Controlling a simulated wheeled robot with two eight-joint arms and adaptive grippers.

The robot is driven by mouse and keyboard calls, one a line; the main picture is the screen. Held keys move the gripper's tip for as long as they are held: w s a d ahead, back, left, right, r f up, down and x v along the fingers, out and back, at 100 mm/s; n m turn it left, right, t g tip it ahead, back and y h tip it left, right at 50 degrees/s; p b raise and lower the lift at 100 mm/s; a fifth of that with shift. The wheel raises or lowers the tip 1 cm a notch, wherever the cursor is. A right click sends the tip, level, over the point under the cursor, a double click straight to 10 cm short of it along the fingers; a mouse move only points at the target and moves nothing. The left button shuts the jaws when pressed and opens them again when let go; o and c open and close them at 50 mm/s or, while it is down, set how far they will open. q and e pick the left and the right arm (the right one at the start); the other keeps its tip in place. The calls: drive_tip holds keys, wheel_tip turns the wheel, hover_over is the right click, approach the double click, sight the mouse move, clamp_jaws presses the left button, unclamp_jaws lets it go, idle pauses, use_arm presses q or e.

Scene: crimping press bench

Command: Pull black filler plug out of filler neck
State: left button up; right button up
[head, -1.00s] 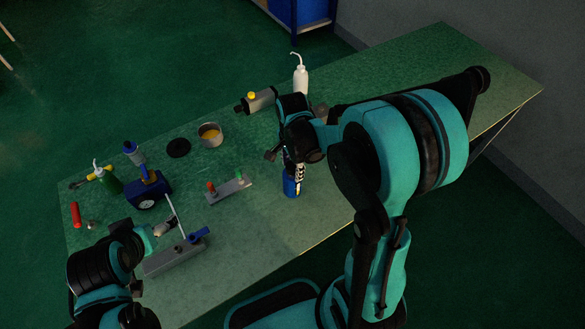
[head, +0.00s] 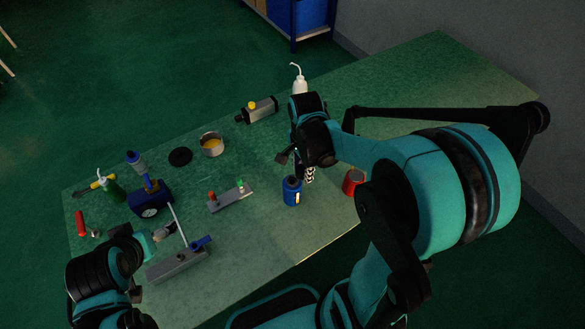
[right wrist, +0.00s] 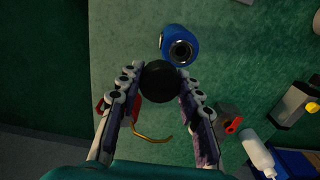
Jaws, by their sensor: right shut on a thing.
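The black filler plug (right wrist: 160,81) is held between the fingertips of my right gripper (right wrist: 158,84) in the right wrist view. In the head view my right gripper (head: 309,174) is beside and above the blue can (head: 292,191); the plug is hidden there. The blue can (right wrist: 180,45) shows an open dark filler neck (right wrist: 181,50) in the right wrist view, apart from the plug. My left gripper (head: 163,232) is at the lower left, by a grey fixture; its fingers are too small and dark to read.
A red can (head: 353,181) stands right of the blue can. A grey fixture with a blue lever (head: 177,260), a small block with red and green knobs (head: 231,200), a metal cup (head: 211,144) and a white bottle (head: 299,80) stand on the bench. The right rear is clear.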

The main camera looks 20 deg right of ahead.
use_arm(q)
wheel_tip(320, 180, up, 5)
drive_tip(key=p, duration=0.4)
drive_tip(key=shift+r+p, duration=0.15)
drive_tip(key=shift+p, duration=0.2)
use_arm(e)
drive_tip(key=s+d+r, duration=0.4)
drive_tip(key=s+r, duration=0.3)
drive_tip(key=r, duration=0.1)
drive_tip(key=shift+d, duration=0.2)
drive_tip(key=shift+w+f, duration=0.1)
drive_tip(key=shift+f, duration=0.05)
